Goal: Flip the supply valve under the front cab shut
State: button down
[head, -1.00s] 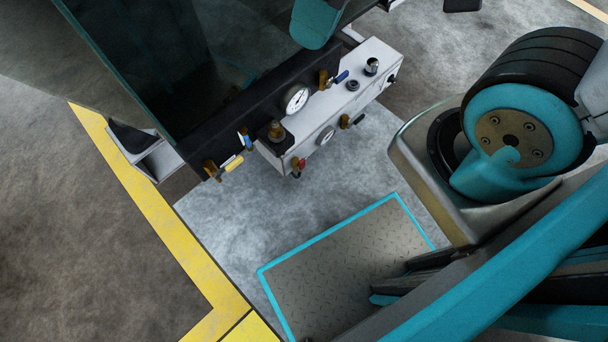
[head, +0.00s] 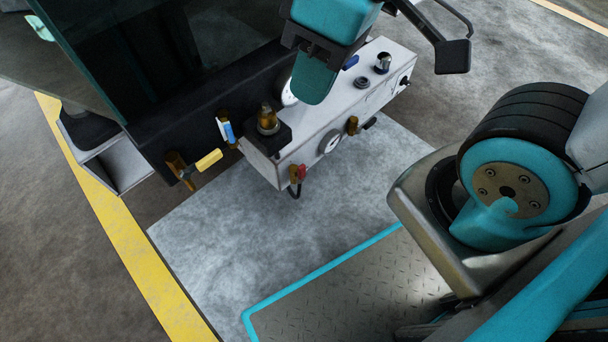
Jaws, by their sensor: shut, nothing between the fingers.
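Under the dark cab (head: 150,60) is a white valve box (head: 340,115). At its left, a brass valve carries a yellow lever (head: 208,160), pointing up and right. Beside it is a brass fitting with a blue-and-white lever (head: 225,130), near upright. A red handle (head: 301,172) hangs at the box's front, and a blue lever (head: 350,62) lies farther back. I cannot tell which is the supply valve. No contact shows.
A brass knob on a black block (head: 268,120) and a second gauge (head: 330,141) are on the box. A white step (head: 118,165) stands left. Yellow floor line (head: 130,230) runs past it. Pale floor (head: 230,220) before the box is clear.

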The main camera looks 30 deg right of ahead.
aim_at(301, 170)
jog(key=u, duration=1.25)
jog(key=k, duration=0.8)
jog(key=z, duration=0.2)
